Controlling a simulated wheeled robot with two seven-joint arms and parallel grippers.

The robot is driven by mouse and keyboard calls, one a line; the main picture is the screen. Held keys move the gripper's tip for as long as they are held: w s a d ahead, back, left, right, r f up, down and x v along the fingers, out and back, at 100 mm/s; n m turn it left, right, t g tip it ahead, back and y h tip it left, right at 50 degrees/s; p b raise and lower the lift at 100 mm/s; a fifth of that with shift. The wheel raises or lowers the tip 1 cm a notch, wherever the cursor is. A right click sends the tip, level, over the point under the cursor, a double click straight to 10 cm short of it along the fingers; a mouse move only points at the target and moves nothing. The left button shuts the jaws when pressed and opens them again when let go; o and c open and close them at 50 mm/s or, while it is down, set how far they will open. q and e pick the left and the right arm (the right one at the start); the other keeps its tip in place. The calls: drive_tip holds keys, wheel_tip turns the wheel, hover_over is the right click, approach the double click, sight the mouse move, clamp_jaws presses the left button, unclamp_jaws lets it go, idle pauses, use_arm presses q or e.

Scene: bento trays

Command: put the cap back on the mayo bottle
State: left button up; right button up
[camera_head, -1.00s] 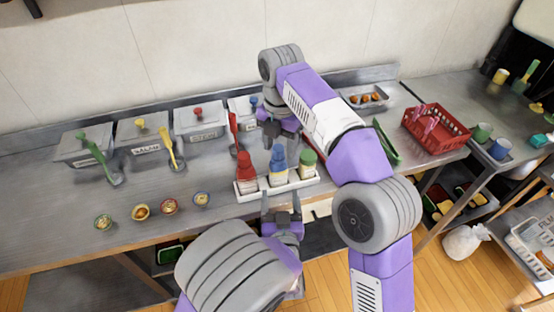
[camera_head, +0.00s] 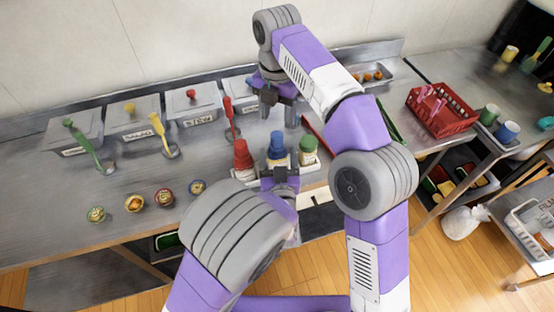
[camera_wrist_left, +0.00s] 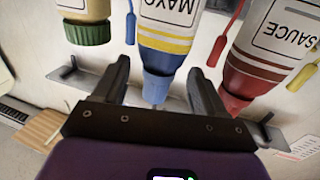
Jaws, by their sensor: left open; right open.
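The mayo bottle (camera_head: 277,151) with its blue top stands in a white rack (camera_head: 311,180), between a red bottle (camera_head: 242,157) and a green-topped bottle (camera_head: 308,152). The left wrist view shows its MAYO label and yellow band (camera_wrist_left: 168,38) and a narrow blue tip (camera_wrist_left: 156,89). My left gripper (camera_head: 279,174) is open, at the rack's front. In the left wrist view its fingers (camera_wrist_left: 159,72) lie on either side of the blue tip; contact cannot be told. My right gripper (camera_head: 278,110) is open and empty behind the bottles. I cannot make out a separate cap.
Lidded containers (camera_head: 134,120) with spoons stand along the back left. A red basket (camera_head: 441,110) and cups (camera_head: 507,131) are at the right. The counter left of the rack is partly clear.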

use_arm(q)
drive_tip(key=shift+w+a, duration=0.1)
drive_tip(key=shift+w, duration=1.65)
drive_tip(key=shift+f, duration=0.1)
clamp_jaws()
